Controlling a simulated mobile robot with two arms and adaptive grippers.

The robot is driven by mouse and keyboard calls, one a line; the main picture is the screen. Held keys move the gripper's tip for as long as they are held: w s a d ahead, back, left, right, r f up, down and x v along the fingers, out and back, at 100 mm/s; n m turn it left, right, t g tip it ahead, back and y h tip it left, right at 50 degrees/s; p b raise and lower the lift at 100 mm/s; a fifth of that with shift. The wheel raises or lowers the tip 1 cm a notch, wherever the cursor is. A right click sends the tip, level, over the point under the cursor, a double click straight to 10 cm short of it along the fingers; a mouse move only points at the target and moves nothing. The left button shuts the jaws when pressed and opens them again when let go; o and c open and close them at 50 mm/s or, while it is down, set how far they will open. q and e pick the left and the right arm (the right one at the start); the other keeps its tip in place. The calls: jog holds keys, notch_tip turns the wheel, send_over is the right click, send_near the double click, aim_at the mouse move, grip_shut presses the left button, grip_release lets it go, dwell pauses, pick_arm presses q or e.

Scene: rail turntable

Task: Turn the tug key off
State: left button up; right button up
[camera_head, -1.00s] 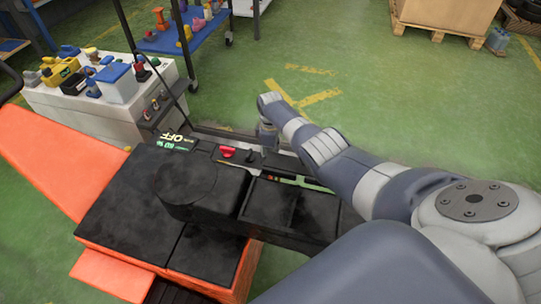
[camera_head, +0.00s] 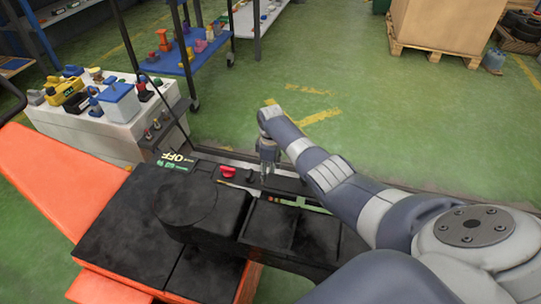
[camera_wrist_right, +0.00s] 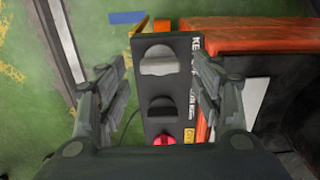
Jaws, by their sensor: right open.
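The tug has an orange body (camera_head: 45,175) and black seat pads (camera_head: 118,218). Its dark control panel (camera_wrist_right: 140,105) in the right wrist view carries a grey key knob (camera_wrist_right: 158,62), a black knob (camera_wrist_right: 162,106) and a red button (camera_wrist_right: 165,139). A partly visible label beside the grey knob starts with "KE". My left gripper is not seen.
A white bench (camera_head: 115,140) with tools and boxes stands behind the tug at the left. A blue cart (camera_head: 190,62) is further back, and a wooden crate on a pallet (camera_head: 445,50) at the back right. The green floor between is clear.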

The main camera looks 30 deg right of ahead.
notch_tip(320, 180, up, 9)
jog(key=shift+r, duration=0.15)
dwell(0.5)
